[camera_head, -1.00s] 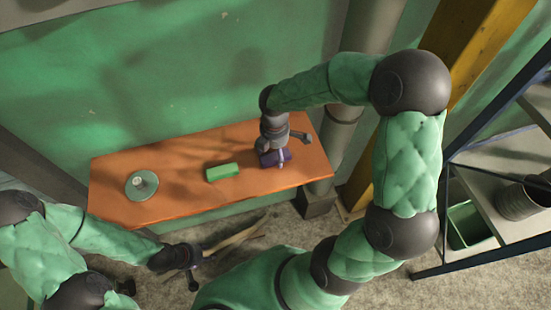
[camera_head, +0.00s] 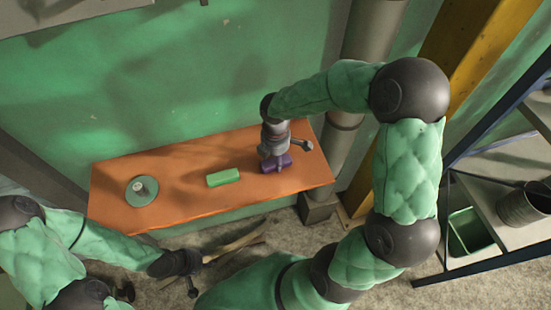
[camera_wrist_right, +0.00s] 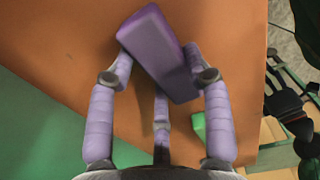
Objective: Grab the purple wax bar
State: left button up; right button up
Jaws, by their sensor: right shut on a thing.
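The purple wax bar (camera_head: 285,161) is at the right part of the orange table (camera_head: 180,165). My right gripper (camera_head: 274,160) comes down onto it from above. In the right wrist view the bar (camera_wrist_right: 160,50) lies slantwise between the pale purple fingers of the right gripper (camera_wrist_right: 160,82), which is shut on it. I cannot tell whether the bar is clear of the table top. My left gripper (camera_head: 200,268) is low in front of the table, away from the bar; its fingers are too small to read.
A green block (camera_head: 223,177) lies on the table left of the bar. A round green dish-like thing (camera_head: 141,192) is at the table's left. A pipe (camera_head: 350,130) and a yellow post stand right of the table. A shelf with a green bin (camera_head: 468,230) is at far right.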

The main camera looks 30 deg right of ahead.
jog(key=shift+r, duration=0.55)
jog(key=s+a+r+p, duration=0.3)
jog(key=s+r+p, duration=0.1)
jog(key=s+r, duration=0.7)
jog(key=s, duration=0.2)
jog(key=shift+s+r, duration=0.25)
jog(key=shift+s, duration=0.1)
